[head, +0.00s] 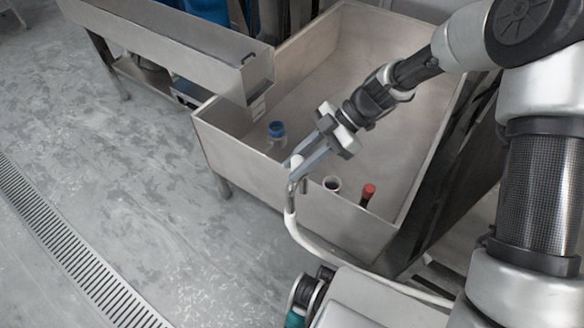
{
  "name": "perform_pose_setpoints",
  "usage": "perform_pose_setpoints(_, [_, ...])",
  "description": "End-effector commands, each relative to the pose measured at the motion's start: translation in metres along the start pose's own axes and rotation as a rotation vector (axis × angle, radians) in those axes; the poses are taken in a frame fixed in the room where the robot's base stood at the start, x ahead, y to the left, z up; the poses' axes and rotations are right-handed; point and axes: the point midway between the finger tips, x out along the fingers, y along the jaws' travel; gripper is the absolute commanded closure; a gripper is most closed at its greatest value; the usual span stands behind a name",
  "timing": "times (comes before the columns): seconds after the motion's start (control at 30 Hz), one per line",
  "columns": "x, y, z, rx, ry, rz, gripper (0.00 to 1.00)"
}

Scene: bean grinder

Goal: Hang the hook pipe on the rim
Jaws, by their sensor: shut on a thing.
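The hook pipe (290,205) is a pale pipe with a metallic bent upper end, running down into a white hose that curves to the lower right. My gripper (298,168) is shut on its upper end. The rim (232,140) is the top edge of the near wall of a large grey bin. The bent end of the pipe is at this rim, and the pipe runs down in front of the outer wall. I cannot tell whether the bend rests on the rim or is just above it. The fingers partly hide the pipe's top.
A metal chute (180,40) hangs over the bin's left corner. The floor at left is clear, with a drain grate (75,250).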

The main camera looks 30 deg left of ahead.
Motion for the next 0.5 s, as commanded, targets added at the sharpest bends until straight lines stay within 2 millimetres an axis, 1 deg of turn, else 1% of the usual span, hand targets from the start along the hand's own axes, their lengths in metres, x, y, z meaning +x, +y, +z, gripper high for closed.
perform_pose_setpoints(0.5, [-0.026,0.025,0.021,-0.001,0.001,0.001,1.0])
